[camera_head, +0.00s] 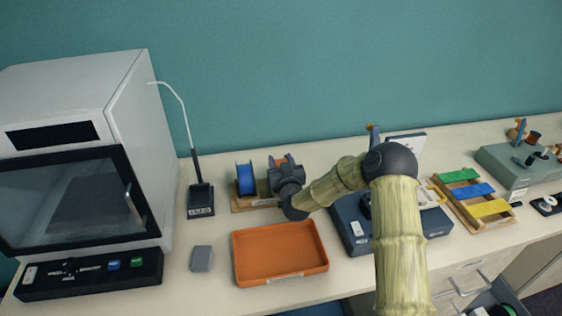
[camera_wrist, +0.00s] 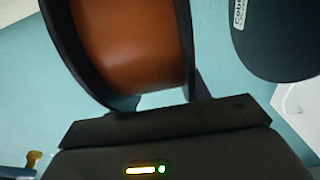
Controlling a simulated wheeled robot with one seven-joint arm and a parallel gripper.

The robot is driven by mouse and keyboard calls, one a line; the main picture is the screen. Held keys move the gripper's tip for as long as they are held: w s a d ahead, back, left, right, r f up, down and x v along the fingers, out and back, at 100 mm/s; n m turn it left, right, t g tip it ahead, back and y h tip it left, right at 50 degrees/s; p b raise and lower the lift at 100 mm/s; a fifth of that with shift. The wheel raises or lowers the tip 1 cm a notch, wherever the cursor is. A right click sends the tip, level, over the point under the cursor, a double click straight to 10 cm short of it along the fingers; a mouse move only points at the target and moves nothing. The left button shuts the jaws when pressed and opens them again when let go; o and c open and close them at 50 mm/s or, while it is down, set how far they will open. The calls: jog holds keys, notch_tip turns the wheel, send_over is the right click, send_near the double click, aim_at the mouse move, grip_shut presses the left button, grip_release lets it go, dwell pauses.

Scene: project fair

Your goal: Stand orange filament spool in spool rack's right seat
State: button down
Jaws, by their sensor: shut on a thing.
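The orange filament spool shows large in the wrist view (camera_wrist: 130,45), its orange winding between dark flanges. My gripper (camera_head: 280,164) is shut on this spool, over the right part of the wooden spool rack (camera_head: 240,205). In the head view, my gripper hides most of the spool, with only a little orange showing. A blue spool (camera_head: 246,180) stands upright in the rack's left seat. The right seat is mostly hidden behind my gripper and wrist, so I cannot tell whether the orange spool touches it.
An orange tray (camera_head: 281,281) lies in front of the rack. A black stand with a thin lamp (camera_head: 200,200) is to its left, beside a large printer-like box (camera_head: 70,140). A dark blue device (camera_head: 349,226) sits right, partly behind my arm. A grey block (camera_head: 202,259) is at front left.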

jog(key=c, duration=0.7)
grip_release()
jog(key=shift+r, duration=0.1)
jog(key=b+v, duration=0.2)
jog(key=v, duration=1)
jog(key=s+d+g+h, duration=0.1)
jog(key=s+d+g, duration=0.2)
jog(key=s+d+f+g+h, duration=0.1)
jog(key=s+d+g, duration=0.2)
jog(key=s, duration=0.1)
jog(key=s+d+g+h, duration=0.1)
jog(key=s+d+g, duration=0.2)
jog(key=shift+s+d+f, duration=0.2)
jog(key=shift+s+d, duration=0.05)
jog(key=shift+d, duration=0.1)
jog(key=s+d+m+g, duration=0.1)
jog(key=s+d+g, duration=0.1)
jog(key=s, duration=0.3)
jog(key=s+d+r+m+g+h, duration=0.1)
jog(key=s+d+g, duration=0.1)
jog(key=s, duration=0.3)
jog(key=s+d+r+m+g+h, duration=0.1)
jog(key=s+d, duration=0.3)
jog(key=s, duration=0.1)
jog(key=shift+s+r+g, duration=0.15)
jog(key=shift+s+g, duration=0.2)
jog(key=shift+g, duration=0.05)
